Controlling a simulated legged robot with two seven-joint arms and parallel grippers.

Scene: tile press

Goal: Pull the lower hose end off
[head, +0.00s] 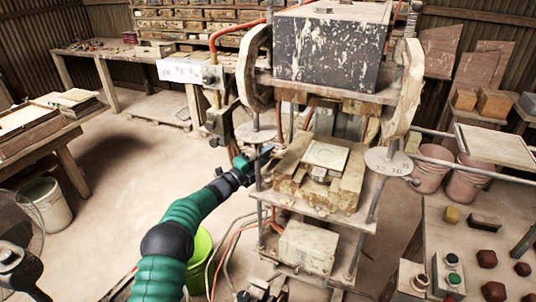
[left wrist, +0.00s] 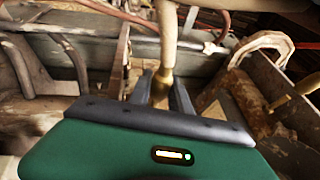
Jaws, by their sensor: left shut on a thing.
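My left gripper (head: 266,152) reaches in from the left to the left side of the press (head: 325,50), by its middle level. In the left wrist view the two dark fingers of the gripper (left wrist: 161,84) stand on either side of the lower end of a tan hose (left wrist: 167,34) with a brass-coloured end piece (left wrist: 162,78), and are shut on it. The hose runs upward out of that view. Whether the end is still seated on a fitting is hidden by the fingers and the green gripper body. My right gripper is not in view.
The press has posts and a lower shelf (head: 307,247) close to the gripper. Orange hoses (head: 229,243) hang below on the left, beside a green bucket (head: 199,252). A table with push buttons (head: 454,279) stands at right. The floor at left is mostly clear.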

